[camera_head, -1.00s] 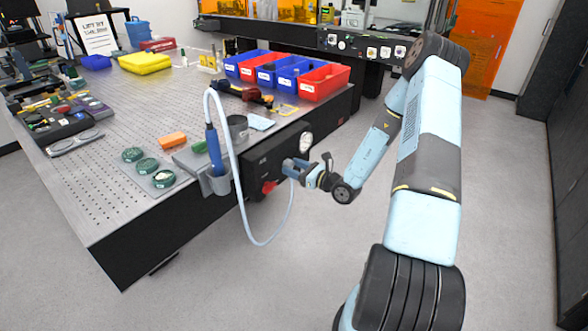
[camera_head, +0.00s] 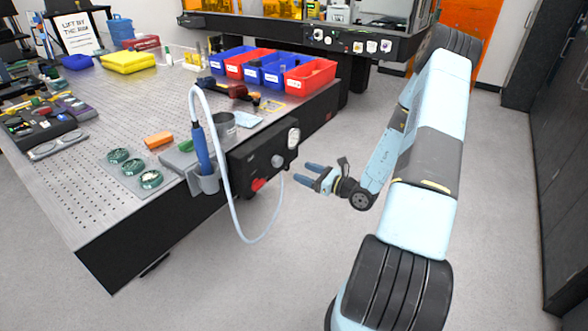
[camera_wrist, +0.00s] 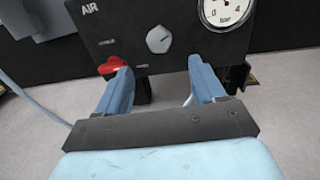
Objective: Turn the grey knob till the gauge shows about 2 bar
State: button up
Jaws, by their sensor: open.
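The grey knob (camera_head: 278,161) sits on the black AIR panel (camera_head: 246,163) on the side of the bench. The white gauge (camera_head: 293,138) is at the panel's upper right. In the wrist view the gauge (camera_wrist: 228,12) is cut by the top edge; 0, 4 and "bar" show, but I cannot read its needle. My gripper (camera_head: 308,173) is open and empty, pointing at the panel, with a gap between its fingertips and the knob.
A red handle (camera_wrist: 112,65) is at the panel's lower left. A pale hose (camera_head: 229,190) loops down beside the panel from a blue tool (camera_head: 200,150) in a grey holder. The bench top (camera_head: 95,210) is to the left. Open floor lies right of the panel.

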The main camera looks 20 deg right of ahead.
jog(key=shift+v, duration=2.15)
jog(key=shift+a, duration=0.1)
jog(key=s+a+r+n+g, duration=0.6)
jog(key=a+r+n+g, duration=0.1)
jog(key=r+n, duration=0.25)
jog(key=s+a+r+n+g, duration=0.55)
jog(key=r+n+g, duration=0.2)
jog(key=r, duration=0.25)
jog(key=s+d+r+n+t+h, duration=0.3)
jog(key=s+r+n+t+h, duration=0.3)
jog(key=s+r+n+h, duration=0.5)
jog(key=shift+s+r+h, duration=0.3)
jog(key=shift+s+r, duration=1.45)
jog(key=shift+r, duration=1.65)
jog(key=shift+d, duration=0.1)
